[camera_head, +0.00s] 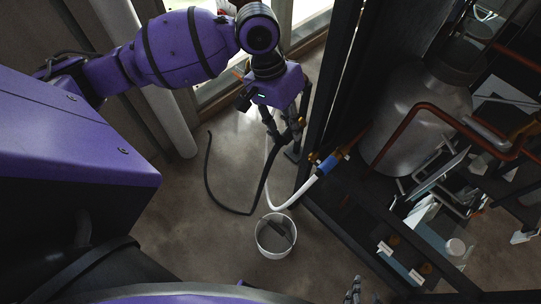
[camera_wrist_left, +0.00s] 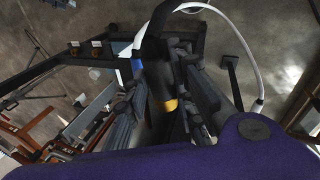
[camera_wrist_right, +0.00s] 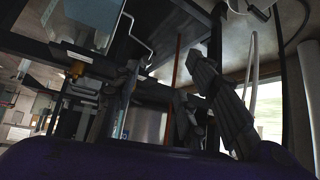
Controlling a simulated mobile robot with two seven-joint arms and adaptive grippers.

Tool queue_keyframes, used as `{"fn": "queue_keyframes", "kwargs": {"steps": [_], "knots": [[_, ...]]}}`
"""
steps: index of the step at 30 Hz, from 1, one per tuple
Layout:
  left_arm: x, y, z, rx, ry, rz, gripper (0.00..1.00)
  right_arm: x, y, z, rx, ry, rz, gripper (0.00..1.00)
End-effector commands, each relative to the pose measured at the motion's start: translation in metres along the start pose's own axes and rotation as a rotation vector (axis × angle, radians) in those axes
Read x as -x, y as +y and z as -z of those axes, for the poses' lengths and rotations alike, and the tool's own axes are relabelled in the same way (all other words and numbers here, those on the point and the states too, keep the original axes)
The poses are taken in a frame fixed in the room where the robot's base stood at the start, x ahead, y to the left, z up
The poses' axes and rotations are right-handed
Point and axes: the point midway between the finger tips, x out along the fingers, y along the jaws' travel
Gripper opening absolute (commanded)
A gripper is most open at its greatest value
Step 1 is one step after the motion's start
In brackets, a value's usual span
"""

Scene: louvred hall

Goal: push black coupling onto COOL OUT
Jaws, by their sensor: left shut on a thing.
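My left gripper (camera_head: 284,134) is shut on the black coupling of the black hose (camera_head: 207,180). In the left wrist view the black coupling (camera_wrist_left: 157,82) lies between the fingers, with a yellow band near it. The hose hangs in a loop to the floor. Two brass ports (camera_head: 393,239) (camera_head: 427,268) with small white labels sit on the dark frame at lower right; I cannot read which is COOL OUT. My right gripper (camera_head: 354,291) shows at the bottom edge; in the right wrist view its fingers (camera_wrist_right: 170,100) stand apart with nothing held.
A white hose (camera_head: 277,205) with a blue coupling (camera_head: 326,165) meets a brass fitting on the dark frame (camera_head: 330,205). A white bucket (camera_head: 262,249) holding dark pieces stands on the floor. A metal tank (camera_head: 410,115) and copper pipes (camera_head: 440,112) fill the right.

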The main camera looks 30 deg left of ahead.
Motion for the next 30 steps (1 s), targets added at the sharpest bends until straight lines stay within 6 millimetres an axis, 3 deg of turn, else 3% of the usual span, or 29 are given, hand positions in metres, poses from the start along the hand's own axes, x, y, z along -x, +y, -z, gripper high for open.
{"fn": "queue_keyframes", "kwargs": {"steps": [1, 3, 8, 15, 21, 26, 30], "knots": [[-0.030, -0.007, -0.001, -0.011, -0.018, -0.052, 0.00, -0.002, 0.002, -0.008, 0.002, -0.011, -0.003, 0.40], [-0.059, -0.014, 0.000, -0.042, -0.022, -0.116, 0.00, -0.004, 0.005, -0.012, 0.004, -0.015, -0.008, 0.40], [-0.124, -0.035, -0.007, -0.083, -0.027, -0.250, 0.00, -0.007, 0.010, -0.019, 0.008, -0.021, -0.016, 0.40], [-0.206, -0.066, -0.036, -0.093, -0.015, -0.404, 0.00, -0.011, 0.010, -0.023, 0.013, -0.020, -0.015, 0.40], [-0.242, -0.080, -0.056, -0.093, 0.001, -0.467, 0.00, -0.014, 0.008, -0.016, 0.013, -0.005, -0.014, 0.40], [-0.251, -0.083, -0.059, -0.095, 0.006, -0.483, 0.00, -0.017, 0.006, -0.015, 0.009, -0.002, -0.013, 0.40], [-0.253, -0.082, -0.051, -0.096, 0.006, -0.484, 0.00, -0.019, 0.006, -0.021, 0.008, -0.011, -0.013, 0.40]]}}
